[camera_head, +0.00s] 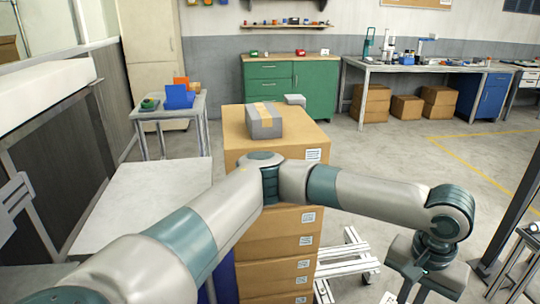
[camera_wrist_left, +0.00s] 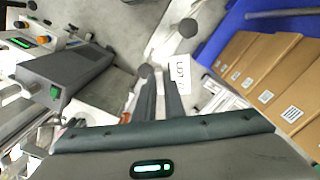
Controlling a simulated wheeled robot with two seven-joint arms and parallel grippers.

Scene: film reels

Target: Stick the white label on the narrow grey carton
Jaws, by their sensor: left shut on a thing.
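The narrow grey carton (camera_head: 264,122), with a tan strip across its top, lies on a stack of brown cartons (camera_head: 275,160) in the head view. My left arm reaches across the picture to the right. Its gripper (camera_head: 406,284) points down at the lower right, away from the grey carton. In the left wrist view my left gripper (camera_wrist_left: 161,82) is shut on the white label (camera_wrist_left: 181,70), which shows dark print and sticks out beyond the fingertips. A white piece that seems to be this label (camera_head: 388,298) shows at the bottom edge of the head view. My right gripper is out of view.
The stack stands on a light-framed cart (camera_head: 345,262). A grey table (camera_head: 150,195) is to its left, and a side table (camera_head: 170,108) with blue and orange bins is behind. A grey device with a green button (camera_wrist_left: 65,78) is left of my fingers. A dark post (camera_head: 515,215) stands right.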

